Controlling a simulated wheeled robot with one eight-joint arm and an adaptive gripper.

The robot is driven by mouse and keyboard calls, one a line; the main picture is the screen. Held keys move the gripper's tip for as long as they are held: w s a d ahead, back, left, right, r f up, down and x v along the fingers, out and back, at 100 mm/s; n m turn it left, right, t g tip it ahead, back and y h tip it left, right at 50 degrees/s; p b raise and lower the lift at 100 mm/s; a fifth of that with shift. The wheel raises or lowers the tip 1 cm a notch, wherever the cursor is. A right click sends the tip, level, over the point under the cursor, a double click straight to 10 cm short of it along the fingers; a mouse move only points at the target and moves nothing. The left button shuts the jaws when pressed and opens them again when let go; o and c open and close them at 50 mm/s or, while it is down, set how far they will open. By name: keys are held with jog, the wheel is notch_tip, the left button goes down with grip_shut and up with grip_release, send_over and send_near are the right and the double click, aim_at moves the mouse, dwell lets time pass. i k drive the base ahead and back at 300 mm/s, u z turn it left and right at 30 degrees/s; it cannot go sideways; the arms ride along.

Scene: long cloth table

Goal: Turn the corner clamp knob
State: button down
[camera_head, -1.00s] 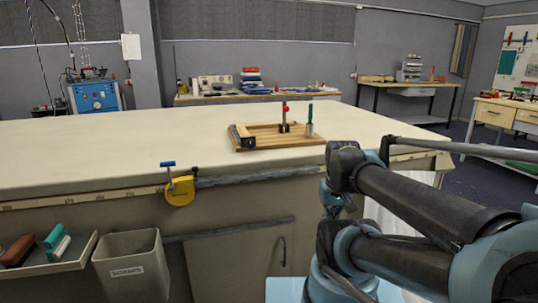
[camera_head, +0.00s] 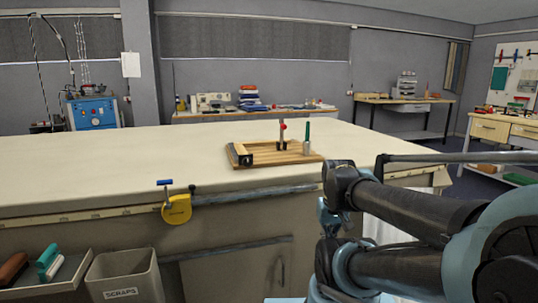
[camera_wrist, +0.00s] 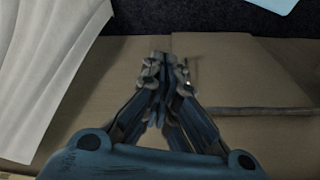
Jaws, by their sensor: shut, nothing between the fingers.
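A small clamp with a blue T-shaped handle (camera_head: 164,183) sits on the near edge of the long cloth table (camera_head: 90,170). A round yellow body (camera_head: 177,209) hangs beside it below the edge. A wooden board (camera_head: 284,158) on the table carries a dark upright fitting with a small red knob (camera_head: 282,127). I cannot tell for sure which is the corner clamp knob. My gripper (camera_wrist: 165,65) is shut and empty in the wrist view, its fingertips together, away from both. In the head view my arm is folded at the right and hides the gripper.
A green-topped upright tool (camera_head: 307,136) stands at the board's right. A scraps bin (camera_head: 122,277) and a brush tray (camera_head: 40,268) hang on the table's front. White cloth (camera_wrist: 45,70) hangs near my gripper. The tabletop left of the board is clear.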

aim_at(247, 161)
jog(key=u, duration=1.2)
jog(key=k, duration=1.35)
jog(key=z, duration=1.15)
jog(key=i, duration=1)
jog(key=u, duration=0.05)
